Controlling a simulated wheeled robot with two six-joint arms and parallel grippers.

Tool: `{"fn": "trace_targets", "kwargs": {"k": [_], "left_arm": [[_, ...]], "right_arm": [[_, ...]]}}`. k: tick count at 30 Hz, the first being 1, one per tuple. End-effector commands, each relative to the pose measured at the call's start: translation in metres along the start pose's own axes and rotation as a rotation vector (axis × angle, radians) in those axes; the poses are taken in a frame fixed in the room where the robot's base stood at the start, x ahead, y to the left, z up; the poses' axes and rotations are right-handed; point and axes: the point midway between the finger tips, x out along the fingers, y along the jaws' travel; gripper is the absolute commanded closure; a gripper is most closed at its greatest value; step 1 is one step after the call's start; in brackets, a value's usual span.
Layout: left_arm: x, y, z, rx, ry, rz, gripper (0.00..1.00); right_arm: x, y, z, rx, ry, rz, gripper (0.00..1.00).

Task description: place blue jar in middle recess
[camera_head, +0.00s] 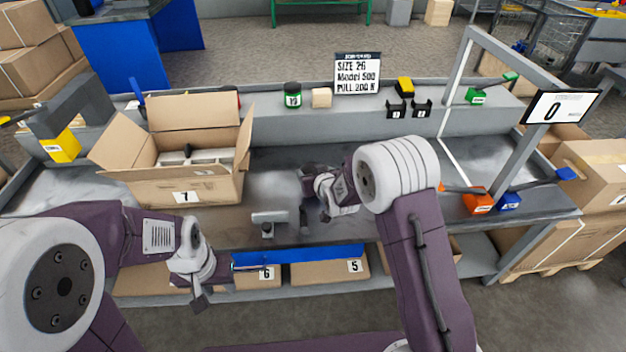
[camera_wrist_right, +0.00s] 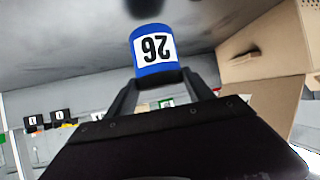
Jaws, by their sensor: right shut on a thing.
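The blue jar (camera_wrist_right: 153,50) with a white "26" label is held between the fingers of my right gripper (camera_wrist_right: 152,88) in the right wrist view. The label reads upside down there. In the head view my right gripper (camera_head: 314,212) is over the middle of the grey workbench, right of the open cardboard box, and the jar is hidden or too small to make out. My left gripper (camera_head: 218,282) is at the bench's front edge, fingers apart and empty. I cannot make out the middle recess; pale inserts (camera_head: 205,157) show inside the open box (camera_head: 185,190) marked 7.
A small grey stand (camera_head: 268,218) is on the bench just left of my right gripper. On the back ledge are a green jar (camera_head: 292,96), a tan block (camera_head: 321,98) and a sign (camera_head: 357,74). Orange (camera_head: 478,202) and blue (camera_head: 509,201) tools sit at right.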

Motion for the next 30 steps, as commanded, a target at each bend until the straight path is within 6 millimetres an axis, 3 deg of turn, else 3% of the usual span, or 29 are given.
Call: {"fn": "trace_targets", "kwargs": {"k": [3, 14, 15, 16, 26, 30], "left_arm": [[0.010, 0.000, 0.001, 0.000, 0.000, 0.000, 0.64], [0.012, 0.000, 0.001, 0.000, 0.000, 0.000, 0.64], [0.011, 0.000, 0.001, 0.000, 0.000, 0.000, 0.64], [0.011, 0.000, 0.001, 0.000, 0.000, 0.000, 0.64], [0.009, 0.000, 0.001, 0.000, 0.000, 0.000, 0.64], [0.003, 0.000, 0.000, 0.000, 0.000, 0.000, 0.64]], "right_arm": [[0.011, 0.000, 0.019, 0.000, 0.002, 0.000, 1.00], [0.013, 0.000, 0.021, 0.000, 0.005, 0.000, 1.00], [0.012, 0.000, 0.022, 0.000, 0.000, 0.000, 0.28], [0.012, 0.000, 0.022, 0.000, 0.000, 0.000, 0.20], [0.011, 0.000, 0.020, 0.000, 0.000, 0.000, 0.17], [-0.005, 0.000, 0.017, 0.000, -0.001, 0.000, 0.17]]}}
